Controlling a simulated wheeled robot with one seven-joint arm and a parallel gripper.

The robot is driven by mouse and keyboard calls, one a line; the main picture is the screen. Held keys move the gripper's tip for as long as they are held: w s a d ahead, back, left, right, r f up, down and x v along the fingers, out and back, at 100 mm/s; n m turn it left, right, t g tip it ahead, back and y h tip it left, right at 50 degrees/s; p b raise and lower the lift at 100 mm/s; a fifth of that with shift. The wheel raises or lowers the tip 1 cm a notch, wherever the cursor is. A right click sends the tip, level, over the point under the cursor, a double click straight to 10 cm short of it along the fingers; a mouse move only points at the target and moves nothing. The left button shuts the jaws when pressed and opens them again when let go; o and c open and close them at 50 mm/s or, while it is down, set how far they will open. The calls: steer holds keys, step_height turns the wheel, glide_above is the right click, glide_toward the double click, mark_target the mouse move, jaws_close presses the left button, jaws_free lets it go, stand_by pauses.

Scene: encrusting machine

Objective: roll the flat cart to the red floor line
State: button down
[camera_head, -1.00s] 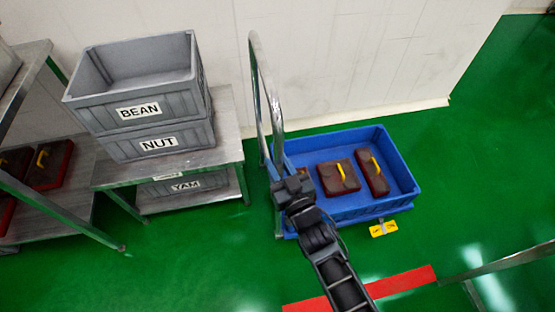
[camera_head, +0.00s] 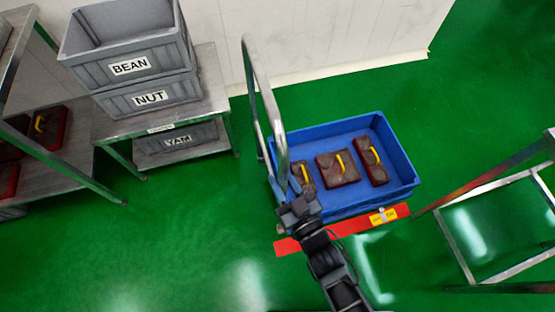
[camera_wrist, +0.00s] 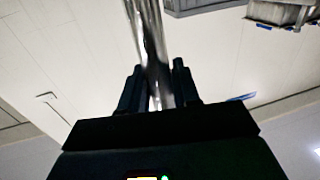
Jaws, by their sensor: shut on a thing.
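The flat cart is a blue shallow-walled platform (camera_head: 402,165) with a tall silver push handle (camera_head: 263,90) at its left end. It carries several dark brown cases with yellow handles (camera_head: 338,168). My gripper (camera_head: 290,200) is at the near upright of the handle. The wrist view shows the silver bar between my two dark fingers (camera_wrist: 160,88), and they are shut on it. The red floor line (camera_head: 345,228) runs along the cart's near side. A yellow tag (camera_head: 383,216) at the cart's near edge overlaps the line in the picture. My arm hides part of the near left corner.
A shelf with dark cases is at far left. A metal frame (camera_head: 455,240) stands at right. Green floor is clear in front.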

steer(key=shift+v, duration=1.25)
steer(key=shift+s+a, duration=0.1)
steer(key=shift+a, duration=0.05)
steer(key=c, duration=0.9)
jaws_free()
steer(key=shift+c, duration=0.2)
steer(key=shift+s, duration=0.1)
steer(key=v, duration=0.7)
steer(key=shift+s, duration=0.2)
